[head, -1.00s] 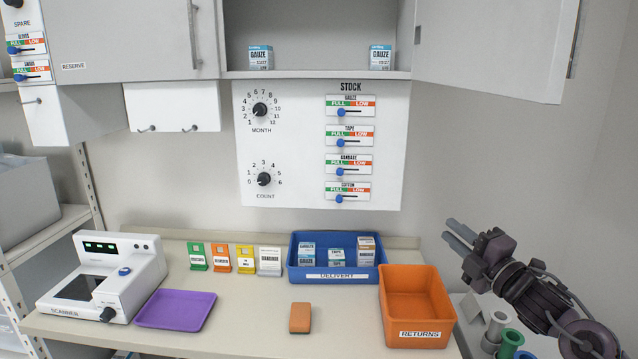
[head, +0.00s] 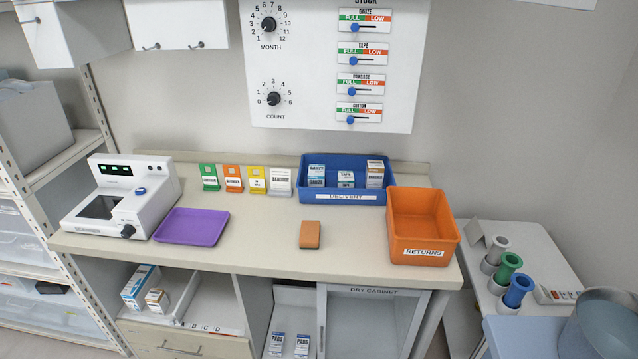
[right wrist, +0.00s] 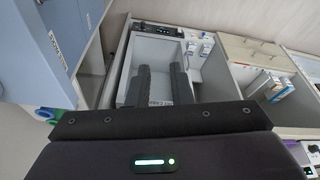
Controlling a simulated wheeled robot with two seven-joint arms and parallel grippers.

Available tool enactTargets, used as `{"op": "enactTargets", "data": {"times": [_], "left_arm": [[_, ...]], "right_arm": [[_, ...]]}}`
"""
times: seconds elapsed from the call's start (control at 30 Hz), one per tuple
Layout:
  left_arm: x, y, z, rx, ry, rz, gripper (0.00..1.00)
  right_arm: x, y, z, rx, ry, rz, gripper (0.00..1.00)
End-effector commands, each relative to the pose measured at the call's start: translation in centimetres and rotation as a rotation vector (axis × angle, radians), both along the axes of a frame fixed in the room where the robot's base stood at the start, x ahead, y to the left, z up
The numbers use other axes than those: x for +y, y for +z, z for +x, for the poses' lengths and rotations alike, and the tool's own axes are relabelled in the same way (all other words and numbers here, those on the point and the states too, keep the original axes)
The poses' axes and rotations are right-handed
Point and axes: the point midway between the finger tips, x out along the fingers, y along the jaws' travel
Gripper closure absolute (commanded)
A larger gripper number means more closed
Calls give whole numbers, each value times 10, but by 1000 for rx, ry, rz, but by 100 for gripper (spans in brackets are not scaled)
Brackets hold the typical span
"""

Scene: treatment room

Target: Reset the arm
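My right gripper (right wrist: 162,85) shows only in the right wrist view. Its two dark fingers stand apart with a gap between them and nothing held. It is in front of the lower cabinets, with the dry cabinet's interior behind the fingers. The head view shows neither arm, and my left gripper is in no view.
The counter (head: 265,243) holds a scanner (head: 125,198), purple tray (head: 190,227), orange block (head: 310,234), blue delivery bin (head: 345,197) and orange returns bin (head: 422,252). The dry cabinet (head: 372,318) is below. A side table (head: 540,262) holds coloured cylinders. The counter's front is clear.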

Motion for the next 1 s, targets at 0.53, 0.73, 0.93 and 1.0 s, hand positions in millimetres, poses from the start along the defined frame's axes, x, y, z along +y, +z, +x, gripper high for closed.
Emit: {"op": "enactTargets", "data": {"times": [0.53, 0.73, 0.93, 1.0], "left_arm": [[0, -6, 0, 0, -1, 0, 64], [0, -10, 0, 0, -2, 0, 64], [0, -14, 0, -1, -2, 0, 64], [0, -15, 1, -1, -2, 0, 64]], "right_arm": [[3, -173, 19, 57, 17, -9, 81], [0, -291, -8, 100, 25, -13, 81], [-10, -399, -71, 146, 36, -19, 81], [-14, -429, -99, 161, 40, -20, 81]]}}
